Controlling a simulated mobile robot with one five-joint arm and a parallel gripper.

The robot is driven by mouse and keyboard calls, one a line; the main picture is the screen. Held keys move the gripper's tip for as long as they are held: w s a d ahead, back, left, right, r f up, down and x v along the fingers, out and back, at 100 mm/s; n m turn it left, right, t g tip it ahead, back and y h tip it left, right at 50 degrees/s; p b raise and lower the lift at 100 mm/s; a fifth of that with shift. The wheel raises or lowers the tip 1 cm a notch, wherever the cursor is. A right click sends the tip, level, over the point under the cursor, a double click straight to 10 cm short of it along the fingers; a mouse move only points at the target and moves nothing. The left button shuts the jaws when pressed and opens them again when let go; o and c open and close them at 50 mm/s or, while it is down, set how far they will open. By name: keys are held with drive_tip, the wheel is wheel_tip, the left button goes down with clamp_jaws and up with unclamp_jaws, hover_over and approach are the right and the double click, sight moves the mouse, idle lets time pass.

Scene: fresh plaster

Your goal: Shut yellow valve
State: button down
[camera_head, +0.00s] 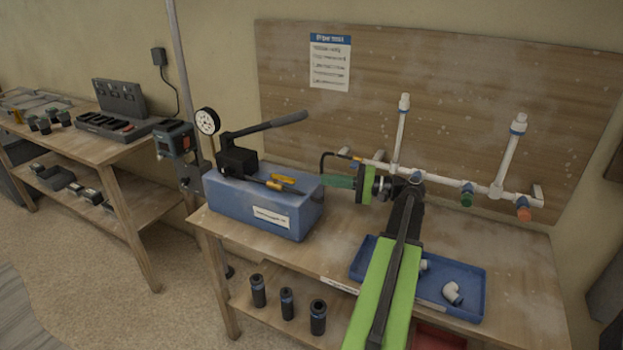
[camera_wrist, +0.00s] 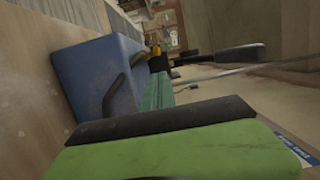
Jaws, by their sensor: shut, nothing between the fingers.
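The yellow valve (camera_head: 283,179) is a small yellow handle on top of the blue pump box (camera_head: 262,203), in the middle of the head view. A second small yellow-and-dark piece lies beside it. In the wrist view, a small yellow part (camera_wrist: 156,50) shows beyond the finger tips, with the blue box (camera_wrist: 95,75) to the left. My gripper (camera_head: 326,181) has teal fingers, shut and empty, pointing left towards the valve from the box's right side. The fingers (camera_wrist: 159,78) appear apart from the valve. The valve's exact turn is too small to tell.
The pump's black lever (camera_head: 272,124) rises above the box, with a gauge (camera_head: 207,121) behind. White pipes (camera_head: 400,135) stand behind my arm. A blue tray (camera_head: 472,276) with white fittings lies on the workbench (camera_head: 520,250). A black hose (camera_head: 327,157) curves near my fingers.

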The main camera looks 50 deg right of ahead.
sight(288, 180)
drive_tip(key=x, duration=0.9)
drive_tip(key=shift+a, duration=0.1)
drive_tip(key=shift+s, duration=0.1)
